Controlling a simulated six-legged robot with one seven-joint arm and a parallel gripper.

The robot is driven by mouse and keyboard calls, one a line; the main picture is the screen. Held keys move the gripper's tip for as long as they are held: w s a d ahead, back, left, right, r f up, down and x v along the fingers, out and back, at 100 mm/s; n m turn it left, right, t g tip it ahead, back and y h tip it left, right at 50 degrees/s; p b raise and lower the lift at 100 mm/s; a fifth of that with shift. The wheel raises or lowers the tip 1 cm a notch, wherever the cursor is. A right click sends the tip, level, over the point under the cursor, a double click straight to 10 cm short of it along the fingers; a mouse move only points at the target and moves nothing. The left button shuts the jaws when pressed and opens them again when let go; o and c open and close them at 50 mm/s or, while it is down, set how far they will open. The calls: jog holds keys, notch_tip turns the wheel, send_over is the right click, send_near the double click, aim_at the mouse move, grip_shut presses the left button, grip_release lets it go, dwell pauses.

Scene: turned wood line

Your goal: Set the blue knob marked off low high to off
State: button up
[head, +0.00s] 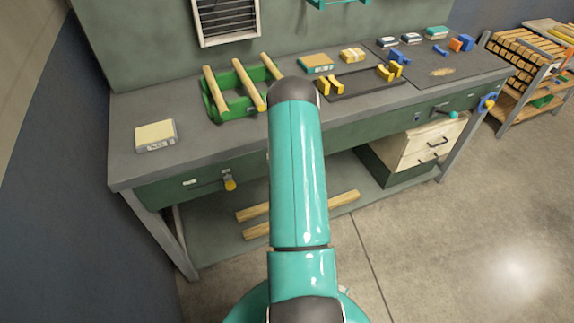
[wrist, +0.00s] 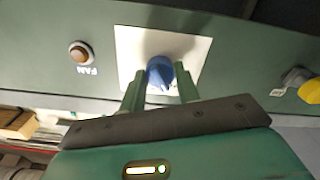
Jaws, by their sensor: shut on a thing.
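The blue knob (wrist: 160,73) sits on a pale plate (wrist: 197,50) on the green panel in the wrist view. My gripper (wrist: 158,88) has its two green fingers on either side of the knob, shut on it. The knob has a pointed end toward my gripper in the picture. No off, low or high marks can be read on the visible plate; part of it is hidden behind the fingers and the knob. In the head view my arm hides the gripper and the knob.
A brown button (wrist: 80,52) marked FAN is left of the plate in the wrist view; a yellow handle (wrist: 310,90) is at right. In the head view the workbench (head: 150,100) holds a green rack (head: 222,113), wooden rods and small blocks. Open floor (head: 480,220) lies right.

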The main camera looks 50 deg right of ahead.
jog(key=shift+n, duration=1.2)
jog(key=shift+s, duration=0.1)
jog(key=o, duration=1)
jog(key=shift+v, duration=6.9)
